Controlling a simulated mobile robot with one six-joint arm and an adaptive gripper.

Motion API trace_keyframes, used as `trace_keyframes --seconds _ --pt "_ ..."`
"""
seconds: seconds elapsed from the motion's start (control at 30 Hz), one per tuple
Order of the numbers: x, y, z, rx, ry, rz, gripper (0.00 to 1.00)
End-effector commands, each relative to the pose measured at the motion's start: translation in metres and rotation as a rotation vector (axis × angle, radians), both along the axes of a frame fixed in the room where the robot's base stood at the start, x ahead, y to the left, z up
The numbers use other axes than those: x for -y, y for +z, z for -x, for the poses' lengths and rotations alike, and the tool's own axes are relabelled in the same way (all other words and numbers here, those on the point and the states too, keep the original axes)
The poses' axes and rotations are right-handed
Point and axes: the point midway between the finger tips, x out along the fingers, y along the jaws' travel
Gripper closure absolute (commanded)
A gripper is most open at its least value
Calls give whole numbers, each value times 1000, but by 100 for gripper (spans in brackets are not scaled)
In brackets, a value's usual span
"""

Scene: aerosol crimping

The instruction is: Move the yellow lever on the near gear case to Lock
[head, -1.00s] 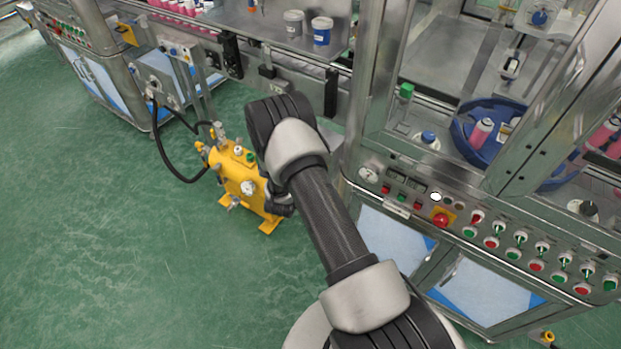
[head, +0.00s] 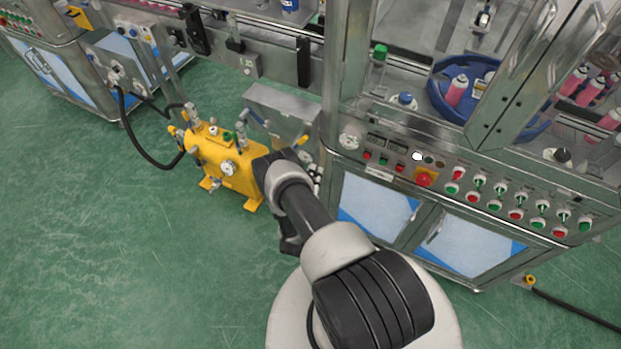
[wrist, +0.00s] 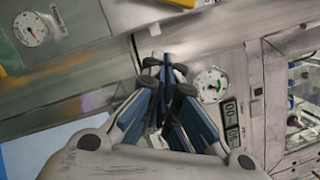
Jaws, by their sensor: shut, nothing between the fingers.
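A grey metal case (head: 282,108), likely the near gear case, sits under the conveyor in the head view. A small yellow lever handle (head: 303,139) shows at its right side, just above my arm. Its Lock marking is too small to read. In the wrist view a yellow piece (wrist: 184,3), perhaps the lever, is cut by the top edge. My gripper (wrist: 165,62) is shut and empty in the wrist view, its fingertips below and apart from that yellow piece. In the head view my arm mostly hides the gripper.
A yellow pump unit (head: 222,160) with gauges and hoses stands left of my arm. The machine cabinet (head: 380,210) with its button panel is close on the right. A round gauge (wrist: 211,85) is beside the fingers. Green floor (head: 90,250) is clear at the left.

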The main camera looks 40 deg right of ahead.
Motion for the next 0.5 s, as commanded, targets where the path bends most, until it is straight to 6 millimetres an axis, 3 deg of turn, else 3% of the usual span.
trace_keyframes --seconds 0.23,0.5 --pt "45 5 -30 3 -3 1 100" --pt "32 24 -59 0 2 0 100"
